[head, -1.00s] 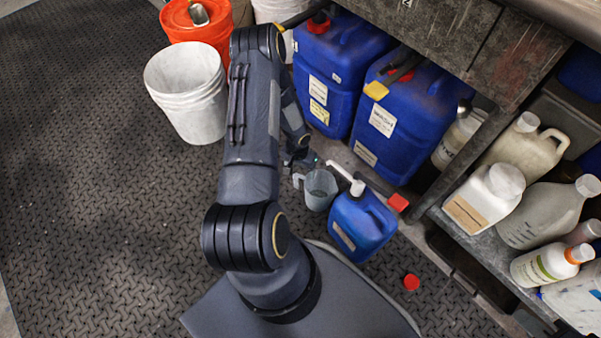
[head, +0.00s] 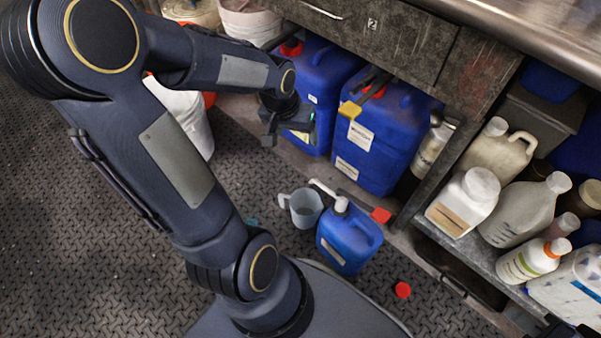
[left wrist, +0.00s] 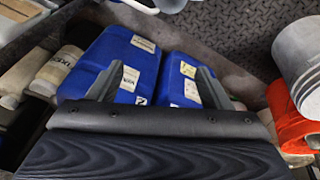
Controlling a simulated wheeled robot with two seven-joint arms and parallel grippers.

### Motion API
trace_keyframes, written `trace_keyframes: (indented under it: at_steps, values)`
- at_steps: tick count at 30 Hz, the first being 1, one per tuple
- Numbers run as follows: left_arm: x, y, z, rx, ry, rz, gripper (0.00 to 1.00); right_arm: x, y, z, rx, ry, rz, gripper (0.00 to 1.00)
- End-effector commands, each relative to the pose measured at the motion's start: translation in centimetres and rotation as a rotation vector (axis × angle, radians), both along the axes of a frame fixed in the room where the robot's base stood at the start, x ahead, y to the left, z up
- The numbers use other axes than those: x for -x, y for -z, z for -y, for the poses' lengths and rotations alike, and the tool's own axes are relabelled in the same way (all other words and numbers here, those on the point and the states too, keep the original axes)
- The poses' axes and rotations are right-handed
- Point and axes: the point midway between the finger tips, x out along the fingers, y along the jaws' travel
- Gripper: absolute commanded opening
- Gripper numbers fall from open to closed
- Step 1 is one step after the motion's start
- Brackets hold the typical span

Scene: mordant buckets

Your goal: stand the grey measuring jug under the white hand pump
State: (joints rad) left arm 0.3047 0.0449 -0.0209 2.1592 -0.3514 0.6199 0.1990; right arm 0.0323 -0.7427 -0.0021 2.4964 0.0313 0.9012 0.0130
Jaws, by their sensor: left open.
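The grey measuring jug (head: 305,209) stands upright on the floor, just left of a small blue canister (head: 349,240), its handle to the left. The white hand pump (head: 341,204) sits on that canister. Its spout reaches up-left in the picture, with the tip near the jug's far rim. I cannot tell whether the tip is over the opening. My left gripper (head: 288,128) is open and empty, raised in front of the big blue canisters, apart from the jug. Its spread fingers show in the left wrist view (left wrist: 158,88). My right gripper is not visible.
Big blue canisters (head: 389,140) stand behind, under the bench. A white bucket (head: 190,118) is partly behind my arm. A shelf (head: 470,248) with several bottles is at right.

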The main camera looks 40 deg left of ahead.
Motion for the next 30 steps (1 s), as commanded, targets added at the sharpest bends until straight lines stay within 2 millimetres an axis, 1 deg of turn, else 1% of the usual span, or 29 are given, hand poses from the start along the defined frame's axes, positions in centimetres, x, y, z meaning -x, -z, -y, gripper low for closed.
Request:
trace_keyframes:
  at_steps: [1,3,6,9,13,15,18,26,28,30]
  values:
    - [1.3,-2.3,1.4,0.015,0.012,0.043,0.72,0.0,0.0,0.0,0.0,0.0,0.0,0.25]
    - [3.3,-4.7,3.4,0.047,0.033,0.087,0.72,0.0,0.0,0.0,0.0,0.0,0.0,0.25]
    - [6.4,-7.1,6.3,0.099,0.071,0.148,0.72,0.0,0.0,0.0,0.0,0.0,0.0,0.25]
    - [9.2,-8.4,8.7,0.15,0.114,0.201,0.72,0.0,0.0,0.0,0.0,0.0,0.0,0.25]
    - [11.7,-9.2,10.9,0.201,0.16,0.25,0.72,0.0,0.0,0.0,0.0,0.0,0.0,0.25]
    - [12.5,-9.3,11.6,0.217,0.177,0.264,0.72,0.0,0.0,0.0,0.0,0.0,0.0,0.25]
    - [13.0,-9.4,12.1,0.229,0.187,0.274,0.72,0.0,0.0,0.0,0.0,0.0,0.0,0.25]
    - [13.1,-9.4,12.1,0.229,0.187,0.274,0.72,0.0,0.0,0.0,0.0,0.0,0.0,0.25]
    - [13.0,-9.6,12.1,0.229,0.187,0.274,0.72,0.0,-0.2,0.0,0.0,0.0,0.0,0.25]
    - [13.0,-10.2,12.1,0.229,0.186,0.275,0.72,0.0,-0.9,0.0,0.0,0.0,0.0,0.25]
